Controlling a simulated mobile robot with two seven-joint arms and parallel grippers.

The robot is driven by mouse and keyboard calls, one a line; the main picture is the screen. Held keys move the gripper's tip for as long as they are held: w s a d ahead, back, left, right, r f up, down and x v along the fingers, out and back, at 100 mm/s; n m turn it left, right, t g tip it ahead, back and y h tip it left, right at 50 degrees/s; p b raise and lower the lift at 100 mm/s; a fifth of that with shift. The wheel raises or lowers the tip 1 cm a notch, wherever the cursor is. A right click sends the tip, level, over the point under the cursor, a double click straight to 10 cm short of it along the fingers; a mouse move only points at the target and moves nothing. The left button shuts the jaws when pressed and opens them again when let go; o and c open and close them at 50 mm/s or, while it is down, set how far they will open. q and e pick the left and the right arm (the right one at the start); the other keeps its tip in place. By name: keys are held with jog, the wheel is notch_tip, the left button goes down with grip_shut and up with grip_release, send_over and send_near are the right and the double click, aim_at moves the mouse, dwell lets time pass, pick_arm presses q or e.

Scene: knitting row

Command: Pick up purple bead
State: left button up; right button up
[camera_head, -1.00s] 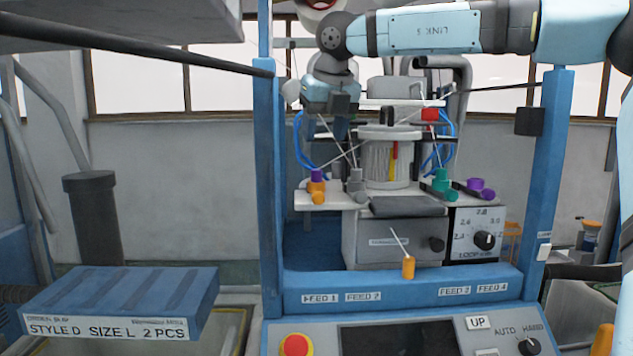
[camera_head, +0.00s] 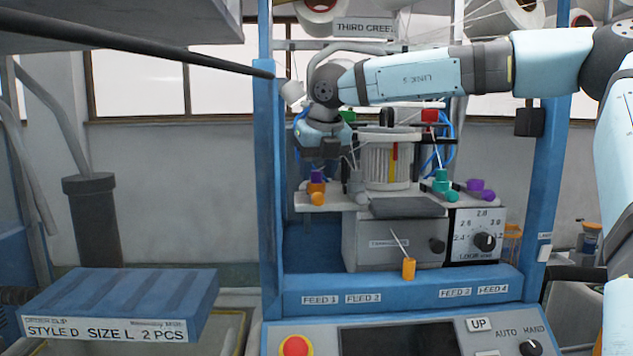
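A small purple bead (camera_head: 317,176) sits on top of an orange piece (camera_head: 317,188) at the left end of the white shelf (camera_head: 335,204). More purple pieces (camera_head: 481,190) lie at the shelf's right end. My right arm reaches in from the right, and its gripper (camera_head: 322,156) hangs pointing down just above the left purple bead. The fingertips are dark and small, and a gap to the bead cannot be measured. Whether the fingers are open or shut is unclear. My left gripper is not in view.
A white ribbed cylinder (camera_head: 386,160) with a red and yellow stripe stands right of the gripper. Green pieces (camera_head: 442,181) lie on the shelf. Blue posts (camera_head: 268,180) frame the machine. An orange cup with a needle (camera_head: 408,268) stands on the front ledge.

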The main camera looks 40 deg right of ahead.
aim_at(317, 171)
grip_shut()
notch_tip(317, 171, up, 20)
jog(key=p, duration=0.2)
dwell(0.4)
